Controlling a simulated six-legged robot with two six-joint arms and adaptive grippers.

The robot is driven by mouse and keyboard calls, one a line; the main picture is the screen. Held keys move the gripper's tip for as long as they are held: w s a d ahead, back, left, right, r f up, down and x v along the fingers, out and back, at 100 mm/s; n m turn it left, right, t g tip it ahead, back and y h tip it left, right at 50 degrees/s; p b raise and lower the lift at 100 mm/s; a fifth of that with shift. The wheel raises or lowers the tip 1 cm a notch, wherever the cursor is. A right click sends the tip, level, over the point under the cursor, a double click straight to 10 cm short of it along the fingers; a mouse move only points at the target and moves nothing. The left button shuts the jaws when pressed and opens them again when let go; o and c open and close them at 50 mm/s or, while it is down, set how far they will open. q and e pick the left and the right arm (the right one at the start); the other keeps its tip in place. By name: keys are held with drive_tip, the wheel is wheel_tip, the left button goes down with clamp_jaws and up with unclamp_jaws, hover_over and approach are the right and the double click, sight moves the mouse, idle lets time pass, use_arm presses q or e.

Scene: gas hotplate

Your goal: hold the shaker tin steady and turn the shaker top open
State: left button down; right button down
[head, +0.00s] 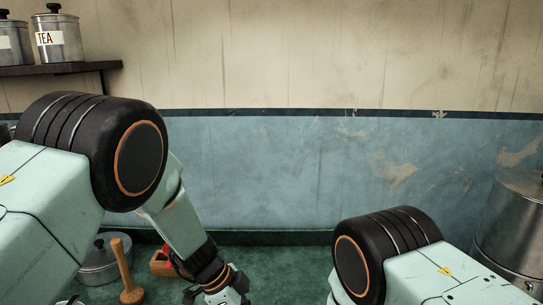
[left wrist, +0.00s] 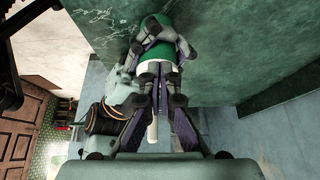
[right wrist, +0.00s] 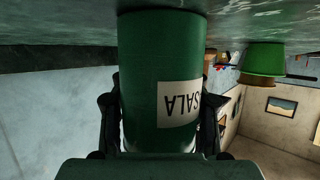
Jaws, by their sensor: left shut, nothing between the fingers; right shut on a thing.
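The green shaker tin (right wrist: 158,70), with a white label reading SALA upside down, fills the middle of the right wrist view. My right gripper (right wrist: 160,108) is shut on the tin, a finger on each side. In the left wrist view the green tin (left wrist: 157,28) shows beyond my left gripper (left wrist: 159,80), with grey gripper parts around it and a white part at its near side. My left gripper is shut and empty, its fingertips close to that white part; I cannot tell if they touch. The shaker top is not clearly seen. The head view shows my left gripper (head: 224,293) low in the middle, but not the tin.
On the green counter stand a lidded metal pot (head: 97,265), a wooden pestle (head: 127,272) and a small wooden box (head: 161,264). A large metal pot (head: 510,225) stands at the right. A TEA canister (head: 57,38) is on the shelf. Another green object (right wrist: 263,60) shows in the right wrist view.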

use_arm(q)
drive_tip(key=shift+s+d, duration=0.1)
drive_tip(key=shift+s, duration=0.3)
idle(0.9)
wheel_tip(320, 180, up, 6)
drive_tip(key=shift+a, duration=0.4)
idle(0.6)
wheel_tip(320, 180, down, 6)
drive_tip(key=w, duration=0.1)
drive_tip(key=shift+a, duration=0.2)
idle(0.7)
